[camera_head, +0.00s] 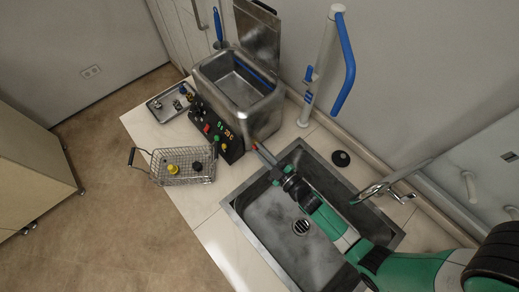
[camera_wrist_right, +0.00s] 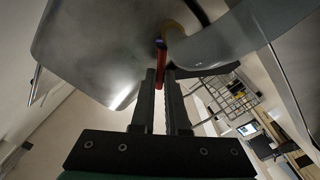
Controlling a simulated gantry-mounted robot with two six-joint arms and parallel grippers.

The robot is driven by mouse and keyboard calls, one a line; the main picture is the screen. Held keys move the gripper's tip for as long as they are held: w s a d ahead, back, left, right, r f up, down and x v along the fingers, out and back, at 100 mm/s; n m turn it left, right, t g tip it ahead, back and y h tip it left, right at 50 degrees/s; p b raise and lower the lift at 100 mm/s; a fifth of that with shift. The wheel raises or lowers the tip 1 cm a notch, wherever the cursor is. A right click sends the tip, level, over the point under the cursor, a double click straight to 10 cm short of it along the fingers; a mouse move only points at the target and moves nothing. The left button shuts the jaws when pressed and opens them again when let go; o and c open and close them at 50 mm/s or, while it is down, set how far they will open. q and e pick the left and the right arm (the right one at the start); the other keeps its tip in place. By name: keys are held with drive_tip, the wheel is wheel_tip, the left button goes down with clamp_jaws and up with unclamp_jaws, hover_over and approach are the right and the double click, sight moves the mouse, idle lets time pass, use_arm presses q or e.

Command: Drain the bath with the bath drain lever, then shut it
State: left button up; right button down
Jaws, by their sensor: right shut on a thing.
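The bath is a steel tank (camera_head: 240,85) with an open top, standing on the counter behind a black control panel (camera_head: 215,128). I cannot tell whether liquid is in it. The red bath drain lever (camera_wrist_right: 161,58) shows in the right wrist view, below the tank's metal underside. My right gripper (camera_head: 268,160) reaches over the sink to the tank's lower right side. In the right wrist view its two dark fingers (camera_wrist_right: 163,85) are closed around the lever. The fingers hide part of the lever. My left gripper is not in view.
A sink (camera_head: 265,240) with a round drain lies under my right arm, with a faucet (camera_head: 385,185) at its right. A wire basket (camera_head: 185,165) holding yellow and black items sits left of the panel. A small tray (camera_head: 160,108) and a blue-handled white post (camera_head: 320,75) stand nearby.

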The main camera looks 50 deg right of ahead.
drive_tip(key=m+p, duration=0.1)
drive_tip(key=m, duration=0.1)
drive_tip(key=d+r+m+p, duration=0.1)
drive_tip(key=shift+s+d+r+m+p, duration=0.1)
drive_tip(key=shift+d+m+p, duration=0.05)
drive_tip(key=shift+m+p, duration=0.25)
drive_tip(key=shift+d+m+p, duration=0.4)
drive_tip(key=shift+m+p, duration=0.1)
drive_tip(key=shift+m, duration=0.6)
drive_tip(key=shift+s+d+m+p, duration=0.1)
drive_tip(key=shift+d+m+p, duration=0.25)
drive_tip(key=shift+m, duration=0.55)
drive_tip(key=c, duration=0.9)
unclamp_jaws()
